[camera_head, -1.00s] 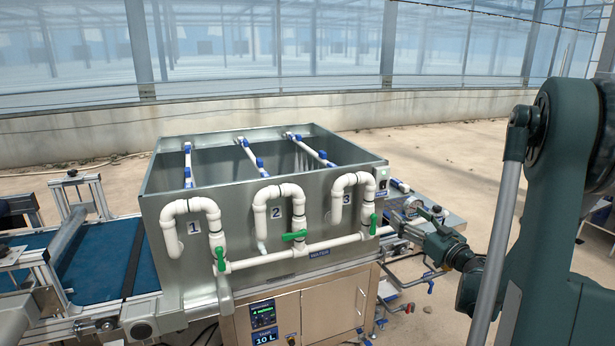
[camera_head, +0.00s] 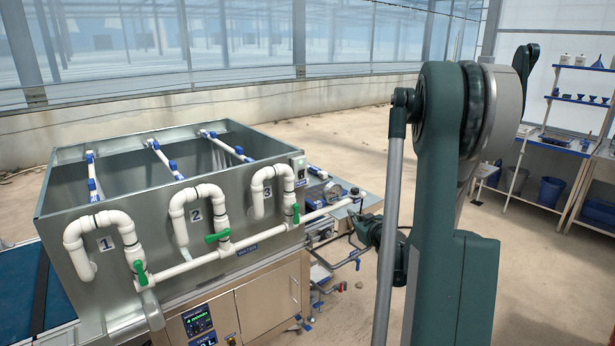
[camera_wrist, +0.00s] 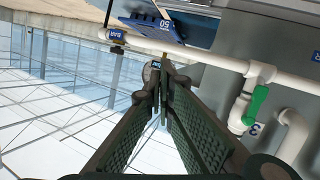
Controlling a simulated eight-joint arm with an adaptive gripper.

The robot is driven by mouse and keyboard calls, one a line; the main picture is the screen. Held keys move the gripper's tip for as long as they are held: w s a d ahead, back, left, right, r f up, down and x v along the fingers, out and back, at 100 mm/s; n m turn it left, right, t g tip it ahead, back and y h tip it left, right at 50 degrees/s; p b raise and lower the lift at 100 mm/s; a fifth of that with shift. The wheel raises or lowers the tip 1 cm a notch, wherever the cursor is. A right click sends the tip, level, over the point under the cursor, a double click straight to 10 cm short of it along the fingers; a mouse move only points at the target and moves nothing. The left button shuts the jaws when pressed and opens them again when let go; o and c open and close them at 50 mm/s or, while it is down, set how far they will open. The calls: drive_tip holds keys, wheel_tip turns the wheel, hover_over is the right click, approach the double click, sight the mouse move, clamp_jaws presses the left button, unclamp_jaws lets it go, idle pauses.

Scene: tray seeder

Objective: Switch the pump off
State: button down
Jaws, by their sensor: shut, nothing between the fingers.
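A small pale switch box (camera_head: 299,167) with a green spot sits on the right front corner of the grey tank (camera_head: 205,262). A blue label (camera_head: 300,183) is below it, too small to read. I cannot tell which way the switch is set. My gripper (camera_head: 354,222) is right of the tank, beyond the end of the white main pipe (camera_head: 270,231), partly hidden behind my arm. In the wrist view my gripper (camera_wrist: 158,82) has its fingers together and empty, with the white pipe (camera_wrist: 200,54) passing beyond the tips. The switch box cannot be made out there.
Green valve handles (camera_head: 217,237) sit on the pipes numbered 1 to 3; one handle (camera_wrist: 255,104) shows in the wrist view. A cabinet with a lit display (camera_head: 197,320) is under the tank. Shelving (camera_head: 570,142) stands at far right. Open floor (camera_head: 335,150) lies behind the tank.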

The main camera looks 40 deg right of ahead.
drive_tip(key=s+d+r+g+h+p, duration=0.1)
drive_tip(key=s+d+r+h, duration=0.15)
drive_tip(key=d, duration=0.25)
drive_tip(key=s+d+r+g+h, duration=0.1)
drive_tip(key=s+d+g+h, duration=0.1)
drive_tip(key=s+d+h, duration=0.3)
wheel_tip(320, 180, up, 10)
drive_tip(key=w+d+n+t+h+p, duration=0.1)
drive_tip(key=w+n+t+h, duration=0.1)
drive_tip(key=n+t, duration=0.1)
drive_tip(key=w+a+r+n+t+y+p, duration=0.1)
drive_tip(key=w+a+r+n+t+y, duration=0.45)
drive_tip(key=a+n, duration=0.25)
drive_tip(key=w+a+f+n+y, duration=0.2)
drive_tip(key=a+f+n+y, duration=0.1)
drive_tip(key=a, duration=0.3)
drive_tip(key=w+a+f+n+y, duration=0.2)
drive_tip(key=a+f+n+y, duration=0.1)
drive_tip(key=a+n+y, duration=0.2)
drive_tip(key=shift+a+f+y+p, duration=0.3)
drive_tip(key=shift+a+y+p, duration=0.15)
drive_tip(key=shift+a+y, duration=0.3)
drive_tip(key=shift+w, duration=0.15)
